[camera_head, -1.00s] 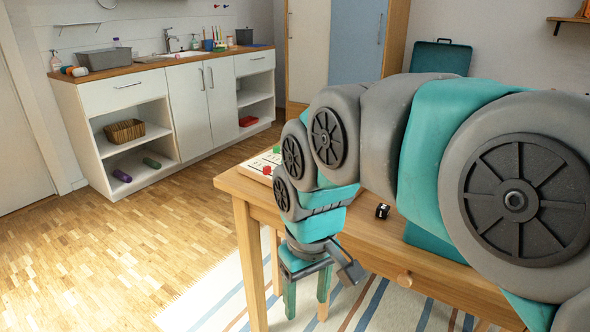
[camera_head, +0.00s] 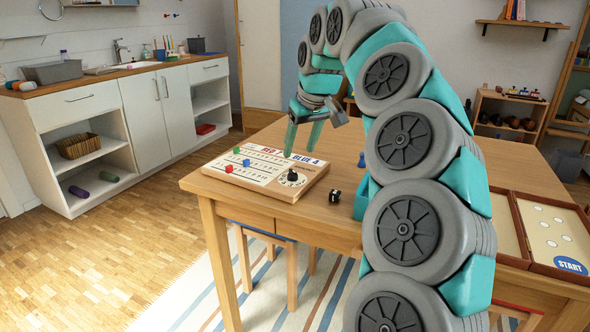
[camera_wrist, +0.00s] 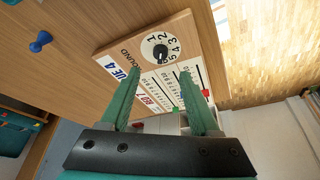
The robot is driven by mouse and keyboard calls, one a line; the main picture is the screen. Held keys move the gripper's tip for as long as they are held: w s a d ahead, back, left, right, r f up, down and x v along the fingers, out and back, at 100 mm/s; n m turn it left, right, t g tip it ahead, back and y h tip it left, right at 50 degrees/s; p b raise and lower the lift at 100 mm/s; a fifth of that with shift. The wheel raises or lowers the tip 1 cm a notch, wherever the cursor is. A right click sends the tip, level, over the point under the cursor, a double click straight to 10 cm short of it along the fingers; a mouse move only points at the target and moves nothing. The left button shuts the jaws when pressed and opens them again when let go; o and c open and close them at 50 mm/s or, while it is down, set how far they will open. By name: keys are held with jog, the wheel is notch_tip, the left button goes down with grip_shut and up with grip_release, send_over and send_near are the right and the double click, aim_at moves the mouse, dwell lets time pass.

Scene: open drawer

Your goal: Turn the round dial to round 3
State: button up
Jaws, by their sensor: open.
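The wooden scoreboard (camera_head: 265,168) lies on the table and reads "BLUE 4" beside a red number panel. Its round dial (camera_head: 292,176), a black knob in a numbered ring, is at the board's near right corner. In the wrist view the dial (camera_wrist: 160,50) shows beyond and between my fingertips, beside the word "ROUND". Which number the knob points to is too small to tell. My gripper (camera_head: 302,150) is open and empty, pointing down above the board, apart from the dial. It also shows in the wrist view (camera_wrist: 159,76).
Red, blue and green pegs stand on the board's rows. A black die (camera_head: 335,196) lies right of the board. A blue pawn (camera_head: 361,160) stands farther back; it also shows in the wrist view (camera_wrist: 40,42). Bare table surrounds the board.

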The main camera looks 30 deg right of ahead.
aim_at(293, 171)
jog(key=shift+p+x, duration=0.3)
jog(key=shift+x, duration=3.6)
grip_shut()
